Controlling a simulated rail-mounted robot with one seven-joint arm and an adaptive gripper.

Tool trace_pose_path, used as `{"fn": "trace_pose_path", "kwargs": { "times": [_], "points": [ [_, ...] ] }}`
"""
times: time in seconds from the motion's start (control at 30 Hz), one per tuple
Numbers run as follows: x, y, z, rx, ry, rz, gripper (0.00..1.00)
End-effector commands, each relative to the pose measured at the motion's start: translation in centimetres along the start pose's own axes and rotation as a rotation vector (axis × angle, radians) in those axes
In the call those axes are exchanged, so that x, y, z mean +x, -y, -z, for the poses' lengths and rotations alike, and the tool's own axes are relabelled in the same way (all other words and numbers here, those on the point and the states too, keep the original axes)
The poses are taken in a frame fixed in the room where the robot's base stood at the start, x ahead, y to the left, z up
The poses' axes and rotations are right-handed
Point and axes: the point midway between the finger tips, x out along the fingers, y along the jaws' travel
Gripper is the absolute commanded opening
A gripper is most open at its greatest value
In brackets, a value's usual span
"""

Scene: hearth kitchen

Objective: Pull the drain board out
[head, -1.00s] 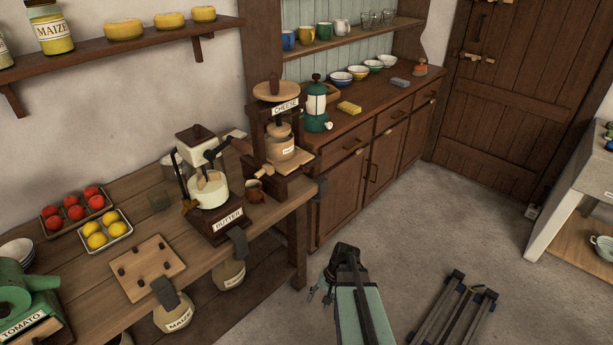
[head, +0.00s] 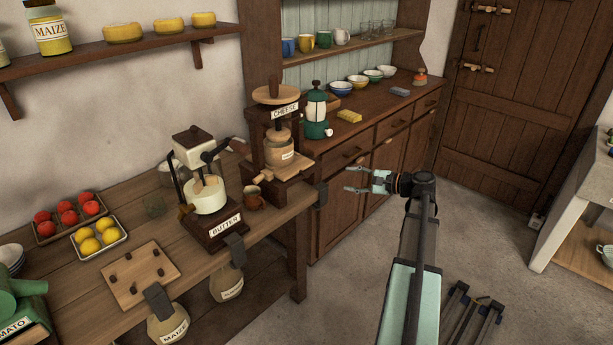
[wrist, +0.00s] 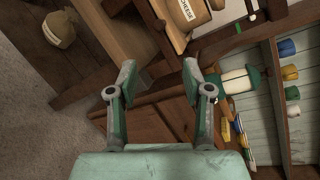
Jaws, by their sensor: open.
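The cheese press (head: 270,135) stands at the right end of the wooden worktable, with a round wooden mould (head: 279,150) in it. A pale flat board (head: 296,163), which looks like the drain board, lies under the mould and juts out at the press's right side. My gripper (head: 347,179) is open and empty, to the right of the board and apart from it, pointing left in front of the cabinet. In the wrist view the open fingers (wrist: 158,64) show, with pale wooden parts of the press (wrist: 200,12) beyond them at the top.
The butter churn (head: 207,195) and a brown mug (head: 253,197) stand left of the press. A dark clamp (head: 321,194) sits at the table's right end. The cabinet (head: 365,160) with a green lantern-like pot (head: 316,115) stands behind.

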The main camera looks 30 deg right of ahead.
Motion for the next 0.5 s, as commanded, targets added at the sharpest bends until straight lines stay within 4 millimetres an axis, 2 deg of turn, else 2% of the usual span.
{"fn": "trace_pose_path", "kwargs": {
  "times": [0.17,0.5],
  "points": [
    [1.9,0.0,-0.1,0.002,0.001,-0.003,0.5],
    [8.4,0.1,0.0,0.0,0.001,-0.005,0.5]
  ]
}}
